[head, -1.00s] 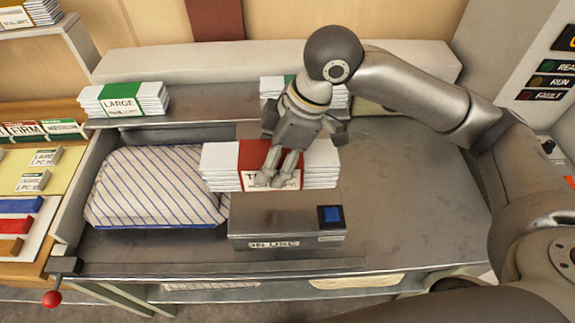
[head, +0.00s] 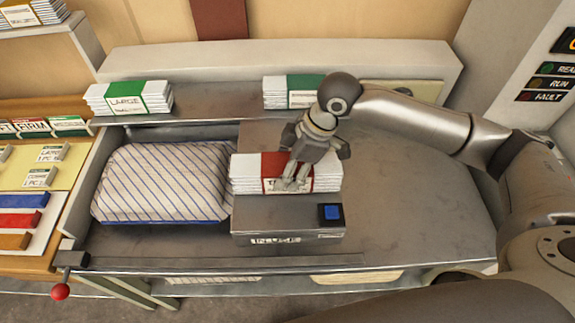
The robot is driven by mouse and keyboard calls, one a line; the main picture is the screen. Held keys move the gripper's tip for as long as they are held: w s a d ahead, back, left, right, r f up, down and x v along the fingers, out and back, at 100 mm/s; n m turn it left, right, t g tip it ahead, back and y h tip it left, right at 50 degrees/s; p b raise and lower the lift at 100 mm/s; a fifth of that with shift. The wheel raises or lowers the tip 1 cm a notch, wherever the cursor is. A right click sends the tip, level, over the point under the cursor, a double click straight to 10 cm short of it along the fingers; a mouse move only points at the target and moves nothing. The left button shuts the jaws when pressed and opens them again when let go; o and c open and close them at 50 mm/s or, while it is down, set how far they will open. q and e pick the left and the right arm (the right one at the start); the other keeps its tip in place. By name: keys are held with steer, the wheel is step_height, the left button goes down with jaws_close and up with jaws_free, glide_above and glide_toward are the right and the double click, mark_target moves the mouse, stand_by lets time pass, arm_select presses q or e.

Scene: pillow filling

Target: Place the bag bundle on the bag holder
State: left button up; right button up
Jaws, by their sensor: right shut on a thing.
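A bag bundle (head: 323,174), a stack of white folded bags with a red band, is in the grip of my right gripper (head: 290,187). The fingers are shut over its red band. The bundle is at the grey metal bag holder (head: 265,217), which has a blue button (head: 331,212) on its front right. The bundle lies just behind the holder's front box; I cannot tell whether it rests on the holder or hangs slightly above it. My left gripper is not in view.
A striped pillow (head: 160,182) lies left of the holder. Green-banded bundles stand on the back shelf, one marked LARGE (head: 128,98) and another (head: 291,92) behind my right gripper. A red-knobbed lever (head: 60,291) is at front left. The right tabletop (head: 420,200) is clear.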

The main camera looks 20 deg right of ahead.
steer(key=o, duration=1.3)
steer(key=shift+d+r, duration=0.15)
steer(key=shift+r, duration=0.25)
steer(key=b+v, duration=0.1)
steer(key=v, duration=1)
steer(key=shift+s+d+r+b, duration=0.1)
steer(key=shift+r+b, duration=0.05)
steer(key=shift+b, duration=0.25)
